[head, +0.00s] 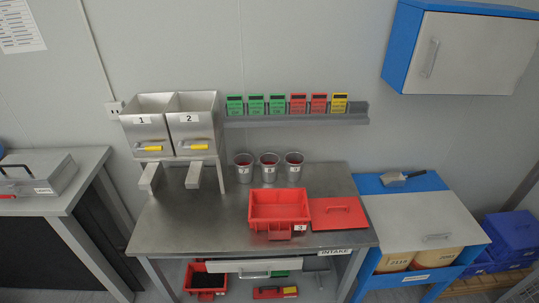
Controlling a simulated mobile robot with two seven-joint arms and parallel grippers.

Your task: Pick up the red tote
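The red tote (279,222) is an open red bin. It sits upright on the metal table (190,235), right of the middle. A small white label shows on its front, and it looks empty. Neither of my grippers is in the head view.
Several metal cups (269,170) stand behind the tote. Two hoppers (193,122) marked 1 and 2 stand at the back left. Coloured cards (277,104) line a wall shelf (296,120). Another red bin (206,280) sits below the table. The table's front left is clear.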

